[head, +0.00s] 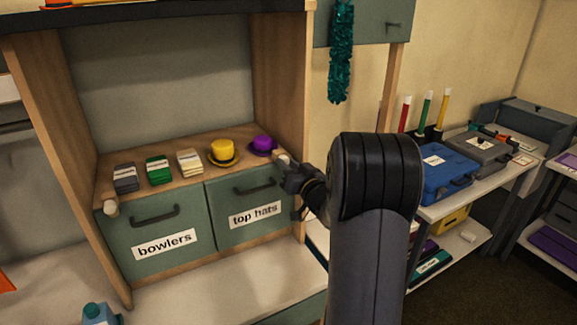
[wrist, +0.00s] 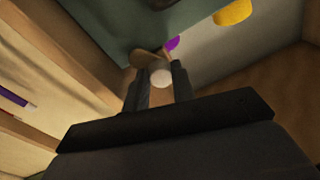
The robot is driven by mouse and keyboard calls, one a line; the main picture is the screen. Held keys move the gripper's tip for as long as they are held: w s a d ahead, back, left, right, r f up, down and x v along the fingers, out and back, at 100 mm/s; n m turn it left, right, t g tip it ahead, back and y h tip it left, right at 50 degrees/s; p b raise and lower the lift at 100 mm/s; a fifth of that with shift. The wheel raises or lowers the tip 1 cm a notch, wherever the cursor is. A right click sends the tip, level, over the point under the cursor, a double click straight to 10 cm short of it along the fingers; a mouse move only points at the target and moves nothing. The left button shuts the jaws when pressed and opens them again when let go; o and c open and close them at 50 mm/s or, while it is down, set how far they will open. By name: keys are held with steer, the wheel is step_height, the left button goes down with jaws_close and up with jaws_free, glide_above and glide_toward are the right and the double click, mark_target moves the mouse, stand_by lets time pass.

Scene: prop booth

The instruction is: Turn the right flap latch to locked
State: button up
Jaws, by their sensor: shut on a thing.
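The right flap latch (head: 283,159) is a small pale piece at the upper right corner of the green "top hats" flap (head: 226,222), which is closed.
The "bowlers" flap (head: 157,243) is closed, with its own pale latch (head: 110,207) at its upper left. A purple hat (head: 263,144), a yellow hat (head: 222,151) and card stacks sit on the shelf above. A blue case (head: 447,179) stands on the right table.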

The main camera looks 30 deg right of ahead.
steer(key=m, duration=0.6)
steer(key=shift+a+h, duration=0.1)
steer(key=shift+h, duration=0.3)
steer(key=shift+f+m, duration=0.1)
steer(key=shift+m, duration=0.3)
steer(key=o, duration=0.7)
steer(key=s+b, duration=0.2)
steer(key=s, duration=0.8)
steer(key=shift+s+f, duration=0.4)
